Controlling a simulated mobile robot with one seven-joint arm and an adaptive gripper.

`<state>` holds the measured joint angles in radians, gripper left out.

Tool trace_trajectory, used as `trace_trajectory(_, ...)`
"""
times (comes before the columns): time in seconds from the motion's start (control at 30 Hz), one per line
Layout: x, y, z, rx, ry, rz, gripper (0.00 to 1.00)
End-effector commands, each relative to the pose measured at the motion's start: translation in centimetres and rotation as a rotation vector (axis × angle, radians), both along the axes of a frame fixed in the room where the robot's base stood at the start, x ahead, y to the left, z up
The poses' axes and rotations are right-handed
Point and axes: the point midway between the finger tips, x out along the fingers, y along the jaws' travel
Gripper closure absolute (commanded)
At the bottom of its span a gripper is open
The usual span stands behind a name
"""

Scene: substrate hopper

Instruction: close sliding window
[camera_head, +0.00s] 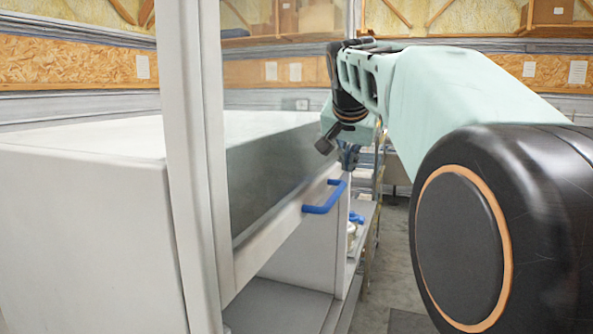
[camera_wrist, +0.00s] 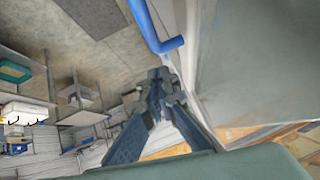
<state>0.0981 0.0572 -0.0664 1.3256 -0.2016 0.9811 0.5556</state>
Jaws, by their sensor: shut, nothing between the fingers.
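The sliding window (camera_head: 265,150) is a glass pane in a pale frame on the white cabinet. Its lower rail (camera_head: 282,224) hangs above the base, with an open gap beneath. A blue handle (camera_head: 325,200) is fixed to the rail near its right end. My gripper (camera_head: 349,160) is just above and to the right of the handle, pointing down. In the wrist view, my gripper (camera_wrist: 160,82) is shut and empty, with the handle (camera_wrist: 168,44) just beyond its fingertips. I cannot tell whether they touch.
The white cabinet's upright post (camera_head: 190,150) stands to the left of the pane. Shelves with boxes and a teal item (camera_wrist: 14,72) are at the left of the wrist view. Bare grey floor (camera_wrist: 95,65) lies between the shelves and the cabinet.

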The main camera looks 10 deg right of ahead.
Motion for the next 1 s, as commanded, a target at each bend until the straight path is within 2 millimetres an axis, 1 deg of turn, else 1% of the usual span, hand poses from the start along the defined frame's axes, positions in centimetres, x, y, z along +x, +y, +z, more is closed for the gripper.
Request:
trace_trajectory(0.1, 0.0, 0.3, -1.3, 0.000, 0.000, 0.001, 1.00)
trace_trajectory(0.23, 0.2, 0.5, -2.3, -0.001, -0.001, 0.001, 1.00)
trace_trajectory(0.4, 0.2, 0.6, -2.7, 0.000, -0.003, 0.001, 1.00)
trace_trajectory(0.77, 0.3, 0.6, -2.9, 0.000, -0.003, 0.001, 1.00)
trace_trajectory(0.87, 0.5, 0.6, -3.7, 0.000, -0.002, 0.001, 1.00)
trace_trajectory(0.97, 0.9, 0.6, -5.2, 0.000, 0.001, 0.002, 1.00)
trace_trajectory(1.0, 1.2, 0.6, -6.0, 0.000, 0.001, 0.002, 1.00)
